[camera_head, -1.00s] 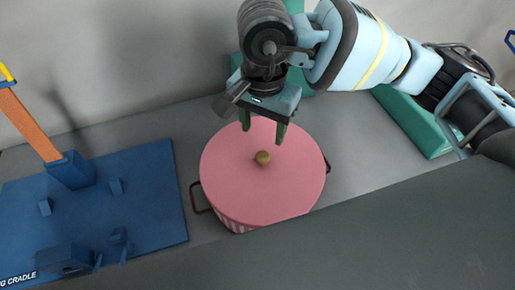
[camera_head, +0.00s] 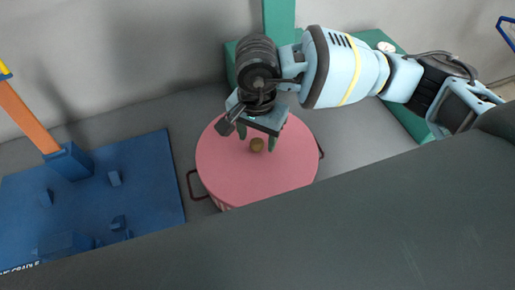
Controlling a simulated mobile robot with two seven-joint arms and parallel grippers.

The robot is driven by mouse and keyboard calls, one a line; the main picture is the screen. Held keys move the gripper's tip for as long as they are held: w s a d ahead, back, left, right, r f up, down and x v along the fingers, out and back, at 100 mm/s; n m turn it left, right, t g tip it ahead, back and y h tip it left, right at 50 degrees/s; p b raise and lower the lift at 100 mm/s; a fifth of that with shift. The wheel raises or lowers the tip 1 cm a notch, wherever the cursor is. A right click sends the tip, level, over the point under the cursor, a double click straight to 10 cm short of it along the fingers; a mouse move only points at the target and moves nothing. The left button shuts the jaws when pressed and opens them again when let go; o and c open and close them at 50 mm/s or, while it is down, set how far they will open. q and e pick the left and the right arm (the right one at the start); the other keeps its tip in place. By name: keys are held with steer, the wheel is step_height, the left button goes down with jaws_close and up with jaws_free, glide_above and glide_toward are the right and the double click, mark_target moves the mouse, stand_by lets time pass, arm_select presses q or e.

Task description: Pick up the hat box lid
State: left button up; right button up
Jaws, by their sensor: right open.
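The pink round hat box lid (camera_head: 235,180) lies on the hat box (camera_head: 222,206), whose striped side shows only a little at the front. A small brown-gold knob (camera_head: 257,145) stands at the lid's middle. My right gripper (camera_head: 256,144) is over the lid, open, with its green fingertips on either side of the knob in the picture. I cannot tell whether the fingers touch the knob or the lid. My left gripper is not in view.
A blue cradle base (camera_head: 130,195) with pegs and an orange post (camera_head: 25,120) stands at the left. A green structure (camera_head: 402,108) is behind my right arm. Dark handles (camera_head: 193,186) stick out from the box's sides. A dark grey surface fills the front.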

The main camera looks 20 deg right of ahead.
mark_target(259, 146)
steer(key=shift+f, duration=0.1)
jaws_close()
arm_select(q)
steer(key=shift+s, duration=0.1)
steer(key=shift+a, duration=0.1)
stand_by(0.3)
arm_select(e)
steer(key=shift+r, duration=0.5)
steer(key=r, duration=0.1)
steer(key=s+r, duration=0.1)
steer(key=shift+r+b, duration=0.3)
steer(key=s, duration=0.3)
steer(key=s+d, duration=0.1)
steer(key=s, duration=0.3)
steer(key=s+d+r, duration=0.1)
steer(key=s, duration=0.3)
steer(key=shift+s+b, duration=0.1)
steer(key=shift+b, duration=0.2)
arm_select(q)
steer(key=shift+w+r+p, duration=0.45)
steer(key=shift+p, duration=0.4)
arm_select(e)
steer(key=s, duration=0.3)
steer(key=shift+s+d+r, duration=0.3)
